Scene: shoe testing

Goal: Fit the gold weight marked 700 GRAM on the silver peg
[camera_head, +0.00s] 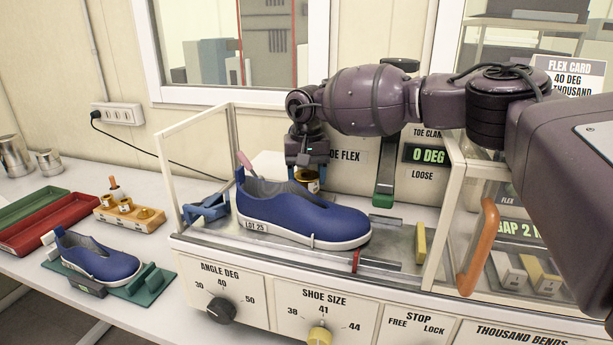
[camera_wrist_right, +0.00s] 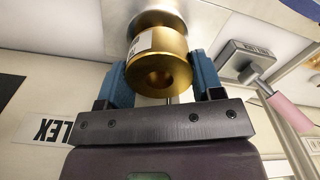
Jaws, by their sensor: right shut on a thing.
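My right gripper (camera_head: 307,172) reaches down inside the tester, just behind the big blue shoe (camera_head: 300,215). In the right wrist view its blue fingers (camera_wrist_right: 160,82) are shut on a gold weight (camera_wrist_right: 160,66), one on each side. The gold weight also shows below the fingers in the head view (camera_head: 309,183). It is stepped, with a round hole in the end facing the wrist camera and a white label whose marking I cannot read. A grey metal surface lies beyond the weight. I cannot clearly make out the silver peg. My left gripper is out of view.
A wooden rack (camera_head: 143,219) with gold weights stands at left, near red (camera_head: 55,225) and green trays. A smaller blue shoe (camera_head: 95,260) sits on a green stand. The tester's clear side panel (camera_head: 195,150) and right frame with orange handle (camera_head: 478,247) flank the bay.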

